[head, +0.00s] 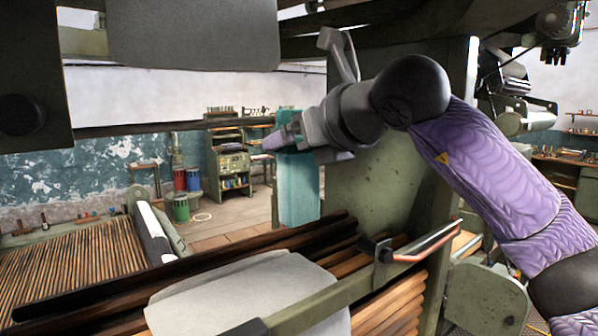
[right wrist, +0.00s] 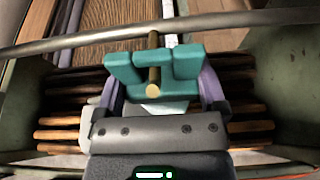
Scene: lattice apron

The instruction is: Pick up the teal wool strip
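The teal wool strip (head: 300,192) hangs upright near the middle of the head view, beside a green machine post. In the right wrist view the teal strip (right wrist: 188,66) shows end-on, with a brass peg at its middle. My right gripper (head: 279,138) reaches it from the right, its purple finger overlapping the upper part of the strip. In the right wrist view the fingers of the right gripper (right wrist: 163,84) are wide apart, one at each side of the strip. Whether they touch it is unclear. My left gripper is not in view.
The brass peg (right wrist: 153,68) stands out at the strip. The green post (head: 385,190) is close to my right arm. A grey plate (head: 235,293) and dark wooden slats (head: 200,278) lie below. A metal bar (right wrist: 230,22) crosses the right wrist view.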

